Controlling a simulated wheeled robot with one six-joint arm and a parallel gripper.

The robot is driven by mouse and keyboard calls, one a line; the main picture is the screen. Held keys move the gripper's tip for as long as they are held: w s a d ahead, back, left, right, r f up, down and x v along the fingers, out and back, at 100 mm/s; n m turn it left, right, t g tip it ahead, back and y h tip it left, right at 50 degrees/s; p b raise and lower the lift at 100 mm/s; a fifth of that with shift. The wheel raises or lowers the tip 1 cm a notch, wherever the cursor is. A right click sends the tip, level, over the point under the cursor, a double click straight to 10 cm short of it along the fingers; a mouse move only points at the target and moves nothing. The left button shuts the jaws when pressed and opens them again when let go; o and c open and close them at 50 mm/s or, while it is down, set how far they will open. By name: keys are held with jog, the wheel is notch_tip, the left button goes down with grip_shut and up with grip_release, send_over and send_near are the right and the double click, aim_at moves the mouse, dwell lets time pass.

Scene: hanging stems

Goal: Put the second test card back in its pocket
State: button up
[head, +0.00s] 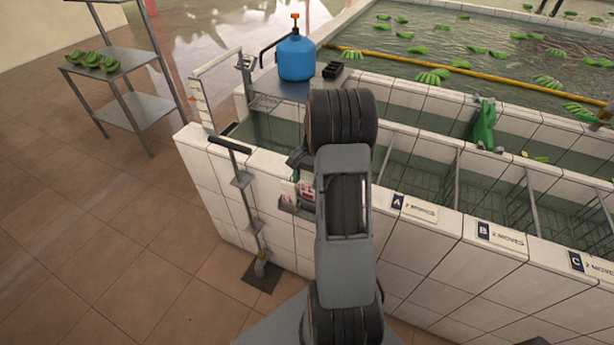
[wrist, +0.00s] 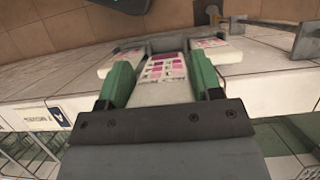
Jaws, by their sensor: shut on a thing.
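In the wrist view the green fingers of my gripper (wrist: 162,84) are closed on the edges of a white test card (wrist: 163,70) with pink and purple squares. The held card lies between two other cards, one on the left (wrist: 121,62) and one on the right (wrist: 216,52), in a grey card holder (wrist: 166,45). I cannot tell whether the held card's far end is inside its pocket. In the head view the holder (head: 291,206) sits on the white tiled wall, with cards (head: 306,190) showing beside my arm. My arm hides most of the gripper there.
The tiled tank wall (head: 430,245) carries signs A (head: 413,208), B (head: 500,238) and C. Water compartments lie behind it. A blue container (head: 296,58) stands at the back. A metal post (head: 245,195) rises left of the holder.

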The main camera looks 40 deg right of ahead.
aim_at(307, 195)
jog(key=shift+f+b, duration=2.8)
jog(key=shift+f, duration=1.5)
jog(key=shift+f, duration=0.4)
jog(key=o, duration=1)
jog(key=shift+c, duration=0.2)
jog(key=shift+r, duration=0.1)
jog(key=b+v, duration=0.1)
jog(key=v, duration=1.2)
jog(key=shift+r+b, duration=0.25)
jog(key=shift+b, duration=0.15)
